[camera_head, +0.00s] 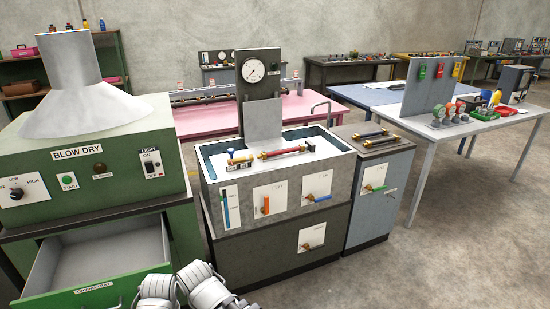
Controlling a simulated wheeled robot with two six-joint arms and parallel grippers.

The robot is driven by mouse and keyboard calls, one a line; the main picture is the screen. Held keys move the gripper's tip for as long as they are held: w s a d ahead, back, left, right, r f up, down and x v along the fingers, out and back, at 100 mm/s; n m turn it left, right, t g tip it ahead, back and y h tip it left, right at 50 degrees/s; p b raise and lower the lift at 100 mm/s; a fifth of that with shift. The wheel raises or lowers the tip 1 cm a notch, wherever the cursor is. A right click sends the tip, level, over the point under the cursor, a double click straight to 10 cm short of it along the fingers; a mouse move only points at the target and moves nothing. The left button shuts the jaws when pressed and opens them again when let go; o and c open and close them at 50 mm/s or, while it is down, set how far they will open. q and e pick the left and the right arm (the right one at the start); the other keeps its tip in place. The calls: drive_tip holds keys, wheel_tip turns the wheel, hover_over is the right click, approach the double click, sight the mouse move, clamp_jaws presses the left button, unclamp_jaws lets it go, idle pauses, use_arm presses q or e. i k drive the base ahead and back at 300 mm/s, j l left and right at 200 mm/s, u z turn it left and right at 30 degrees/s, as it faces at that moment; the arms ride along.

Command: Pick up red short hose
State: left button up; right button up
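A red hose with yellowish end fittings (283,152) lies across the basin of the grey test bench in the middle. A shorter piece with yellow and red parts (241,159) lies to its left, at the basin's front left; I cannot tell its exact make-up at this size. Two darker hoses lie on the grey cabinet to the right, a rear one (370,133) and a front one (381,142). Pale parts of my own arms show at the bottom edge, well below the basin. No gripper fingers show, and nothing is seen held.
The test bench (276,259) has a gauge panel (260,71), a tap and coloured levers. A green blow-dry station (96,185) stands at left, its drawer (100,255) pulled open. A white table (460,130) with fittings stands right. The floor at front right is clear.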

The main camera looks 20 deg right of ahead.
sight(301, 148)
drive_tip(key=z, duration=0.45)
drive_tip(key=i+l+z, duration=0.3)
drive_tip(key=i+z, duration=0.45)
drive_tip(key=i, duration=1.55)
